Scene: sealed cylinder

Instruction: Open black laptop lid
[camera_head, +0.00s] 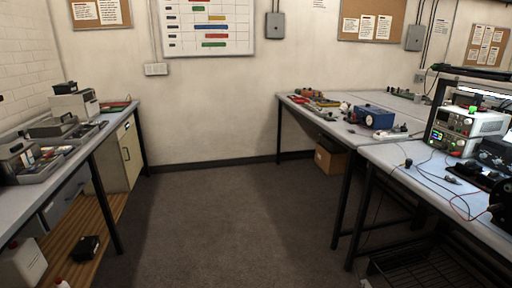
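I cannot make out a black laptop or its lid in the head view. My gripper is not in view. A small black box-like object (86,248) lies on the low wooden shelf at the left; it is too small to identify. A dark object (502,200) is cut off by the right edge of the picture, and I cannot tell what it is.
A left bench (75,146) carries grey trays and boxes. Right benches (408,158) carry a blue device (375,117), power supplies (462,129) and loose cables. A cardboard box (329,158) stands under the far bench. The floor (215,220) between the benches is clear.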

